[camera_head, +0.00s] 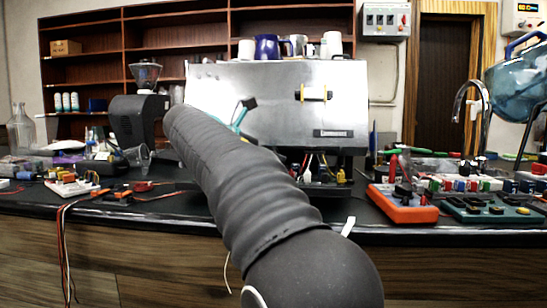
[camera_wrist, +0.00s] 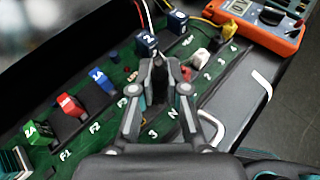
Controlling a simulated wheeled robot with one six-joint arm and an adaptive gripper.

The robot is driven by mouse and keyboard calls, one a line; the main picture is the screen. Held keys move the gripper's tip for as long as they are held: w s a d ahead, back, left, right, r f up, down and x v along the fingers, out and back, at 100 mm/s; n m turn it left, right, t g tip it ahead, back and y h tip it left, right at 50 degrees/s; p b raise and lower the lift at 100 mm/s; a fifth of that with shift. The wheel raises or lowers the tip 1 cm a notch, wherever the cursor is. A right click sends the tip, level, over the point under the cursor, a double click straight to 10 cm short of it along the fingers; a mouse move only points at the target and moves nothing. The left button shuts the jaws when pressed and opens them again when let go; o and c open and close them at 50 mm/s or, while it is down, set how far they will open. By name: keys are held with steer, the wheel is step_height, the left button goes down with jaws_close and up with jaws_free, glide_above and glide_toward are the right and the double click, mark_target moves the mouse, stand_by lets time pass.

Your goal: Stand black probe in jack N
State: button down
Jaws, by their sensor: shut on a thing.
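In the wrist view my gripper (camera_wrist: 159,70) is shut on a slim black piece, the black probe (camera_wrist: 158,76), held upright between the fingertips. It is over the green terminal board (camera_wrist: 120,78), close to a dark blue block (camera_wrist: 148,40) with a white mark. A printed letter N (camera_wrist: 172,113) shows on the board just below the fingers. The jack belonging to it is hidden or too small to make out. I cannot tell whether the probe's tip touches the board. In the head view my arm hides most of the work area.
An orange multimeter (camera_wrist: 268,26) lies beyond the board at upper right; it also shows in the head view (camera_head: 402,205). Red and blue blocks (camera_wrist: 70,104) stand at the board's left. White and yellow wires run near the far blocks. The steel brewer (camera_head: 290,100) stands behind.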

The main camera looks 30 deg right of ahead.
steer(key=c, duration=1.1)
jaws_free()
steer(key=shift+a, duration=0.1)
steer(key=v, duration=1.2)
steer(key=shift+s, duration=0.1)
